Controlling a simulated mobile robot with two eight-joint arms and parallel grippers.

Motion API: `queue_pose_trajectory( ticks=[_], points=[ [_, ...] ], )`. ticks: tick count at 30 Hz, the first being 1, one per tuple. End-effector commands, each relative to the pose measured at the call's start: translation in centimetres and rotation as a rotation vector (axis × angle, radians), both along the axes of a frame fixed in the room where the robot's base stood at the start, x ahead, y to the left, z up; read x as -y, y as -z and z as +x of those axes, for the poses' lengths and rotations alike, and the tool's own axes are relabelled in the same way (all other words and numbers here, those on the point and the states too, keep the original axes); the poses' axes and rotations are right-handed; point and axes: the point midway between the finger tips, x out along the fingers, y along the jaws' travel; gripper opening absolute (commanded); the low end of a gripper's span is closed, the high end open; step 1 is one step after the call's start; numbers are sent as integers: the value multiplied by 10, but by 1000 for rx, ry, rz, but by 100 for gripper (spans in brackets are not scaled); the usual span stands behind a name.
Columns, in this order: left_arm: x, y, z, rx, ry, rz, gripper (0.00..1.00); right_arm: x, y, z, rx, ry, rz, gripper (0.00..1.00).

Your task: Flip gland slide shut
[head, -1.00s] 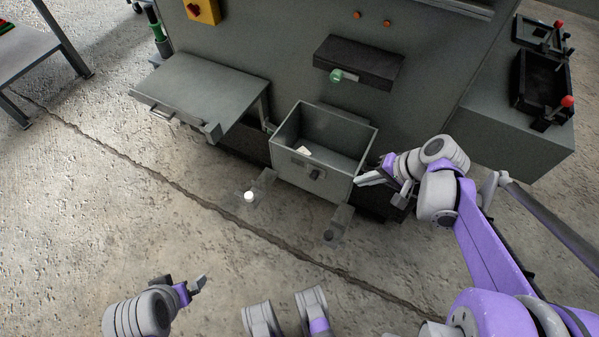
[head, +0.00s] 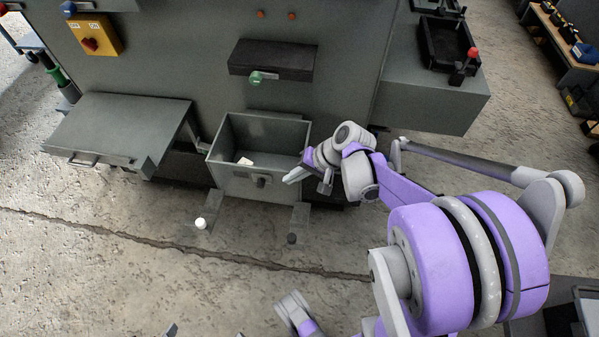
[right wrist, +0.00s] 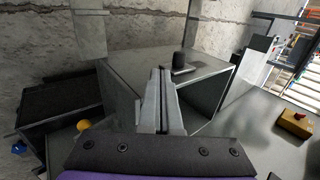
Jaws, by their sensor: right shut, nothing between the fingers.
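A grey open-topped box (head: 228,181) stands low against the machine in the head view, with a small dark knob (head: 262,181) on its front. The knob shows in the right wrist view as a black post (right wrist: 179,60) on a small plate. I cannot tell for certain which part is the gland slide. My right gripper (head: 287,178) is shut and empty at the box's right front edge, to the right of the knob. Its fingers (right wrist: 162,72) point towards the box in the right wrist view, apart from the post. Only a tip of my left gripper (head: 170,330) shows at the bottom edge.
A grey side table (head: 120,125) is left, a black block with a green knob (head: 256,78) above. The floor in front is open.

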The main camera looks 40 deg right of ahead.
Motion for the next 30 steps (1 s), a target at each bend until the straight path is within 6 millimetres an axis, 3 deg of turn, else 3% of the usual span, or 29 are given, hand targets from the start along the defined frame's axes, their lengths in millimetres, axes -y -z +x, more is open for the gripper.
queue_pose_trajectory(
  ticks=[4,12,26,30],
  points=[
    [0,16,2,-5,0,0,100,-13,28,15,-2,-3,0,0],
    [0,23,2,-8,0,0,100,-34,35,39,-1,-2,1,0],
    [0,24,2,-8,0,0,100,-37,35,44,0,0,0,0],
    [0,23,2,-8,0,0,100,-52,35,60,-1,-5,1,0]
  ],
)
